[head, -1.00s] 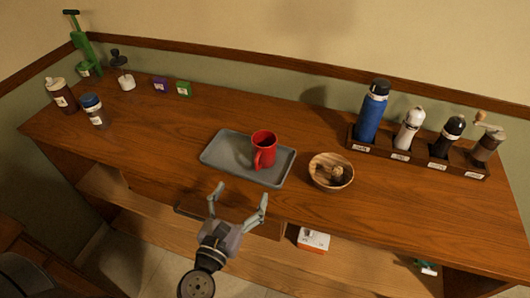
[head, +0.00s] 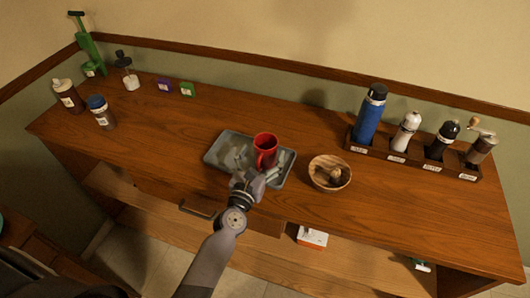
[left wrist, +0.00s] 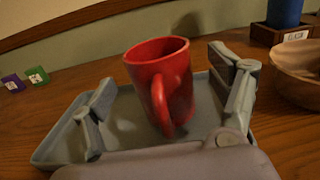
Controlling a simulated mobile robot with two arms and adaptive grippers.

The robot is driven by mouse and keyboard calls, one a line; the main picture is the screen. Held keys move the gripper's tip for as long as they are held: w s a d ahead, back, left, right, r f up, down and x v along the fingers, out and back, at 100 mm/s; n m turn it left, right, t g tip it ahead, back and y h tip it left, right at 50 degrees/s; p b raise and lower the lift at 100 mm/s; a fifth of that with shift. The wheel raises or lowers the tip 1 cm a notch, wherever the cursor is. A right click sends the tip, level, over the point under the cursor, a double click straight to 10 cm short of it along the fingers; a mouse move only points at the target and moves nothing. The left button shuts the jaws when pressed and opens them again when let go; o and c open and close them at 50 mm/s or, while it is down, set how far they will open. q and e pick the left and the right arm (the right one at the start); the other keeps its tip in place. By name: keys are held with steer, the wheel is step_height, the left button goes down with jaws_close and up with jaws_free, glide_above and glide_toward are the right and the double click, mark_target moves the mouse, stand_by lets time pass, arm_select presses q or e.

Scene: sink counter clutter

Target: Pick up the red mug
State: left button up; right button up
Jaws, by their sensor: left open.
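The red mug (head: 265,147) stands upright on the grey tray (head: 215,157) on the wooden counter. In the left wrist view the mug (left wrist: 163,78) is between my open fingers, its handle facing the camera. My left gripper (head: 252,165) is at the tray's near side, just in front of the mug. In the left wrist view its fingers (left wrist: 165,105) are spread wide on either side of the mug, with gaps visible at both sides. The mug's lower part is partly hidden by the gripper in the head view. My right gripper is not in view.
A wooden bowl (head: 330,172) with brown items stands right of the tray. A rack (head: 410,158) at the back right holds a blue bottle (head: 369,116) and several grinders. Small boxes (head: 187,90) and bottles (head: 101,112) stand at the left. The counter left of the tray is clear.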

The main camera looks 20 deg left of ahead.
arm_select(q)
steer(key=shift+w+f, duration=0.1)
steer(key=shift+w, duration=1.4)
steer(key=shift+c, duration=0.3)
steer(key=c, duration=1.4)
